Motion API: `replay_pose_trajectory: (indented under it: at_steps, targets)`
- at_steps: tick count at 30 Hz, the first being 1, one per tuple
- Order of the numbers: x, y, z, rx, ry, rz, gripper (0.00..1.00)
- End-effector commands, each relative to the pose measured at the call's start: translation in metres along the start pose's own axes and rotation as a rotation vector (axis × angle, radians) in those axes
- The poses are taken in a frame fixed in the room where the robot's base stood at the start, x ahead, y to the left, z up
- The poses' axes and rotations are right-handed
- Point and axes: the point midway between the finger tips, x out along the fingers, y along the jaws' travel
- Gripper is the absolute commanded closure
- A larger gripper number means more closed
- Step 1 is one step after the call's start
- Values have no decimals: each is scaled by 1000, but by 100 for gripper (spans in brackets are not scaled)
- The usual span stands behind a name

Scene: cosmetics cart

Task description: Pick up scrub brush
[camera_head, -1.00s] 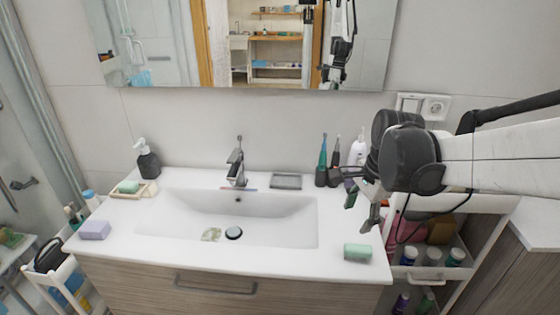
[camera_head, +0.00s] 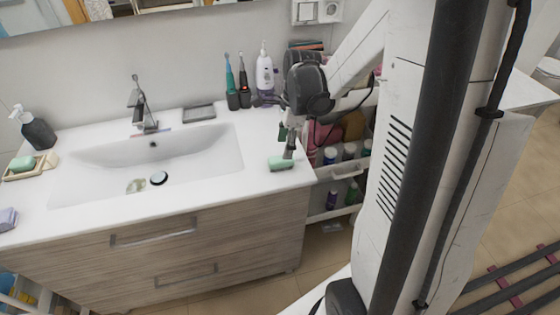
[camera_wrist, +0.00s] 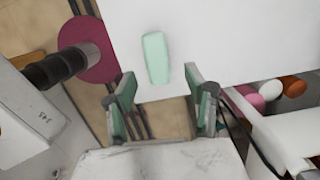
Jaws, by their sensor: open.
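A pale green block (camera_head: 281,163), which I take to be the scrub brush, lies on the right end of the white sink counter (camera_head: 215,175). No bristles can be made out. My gripper (camera_head: 287,138) is tilted down over this corner of the counter, and a dark finger overlaps the block's right end in the head view. In the wrist view the whole block (camera_wrist: 156,58) shows just beyond and between the tips of my open gripper (camera_wrist: 160,84). Nothing is between the fingers, and the block looks apart from them.
Toothbrushes in dark holders (camera_head: 238,92) and a white pump bottle (camera_head: 265,70) stand behind my gripper. A cart (camera_head: 345,172) with several bottles is right of the counter. The basin (camera_head: 150,165) is left of the block. The counter around the block is clear.

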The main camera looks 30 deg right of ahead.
Motion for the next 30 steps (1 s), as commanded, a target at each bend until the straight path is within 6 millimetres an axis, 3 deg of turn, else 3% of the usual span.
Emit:
replay_pose_trajectory:
  at_steps: [8, 19, 30]
  targets:
    - [16, 0, 0, -1, 0, 0, 51]
    - [57, 4, 3, 0, 0, 0, 51]
    - [63, 4, 3, 0, 0, 0, 51]
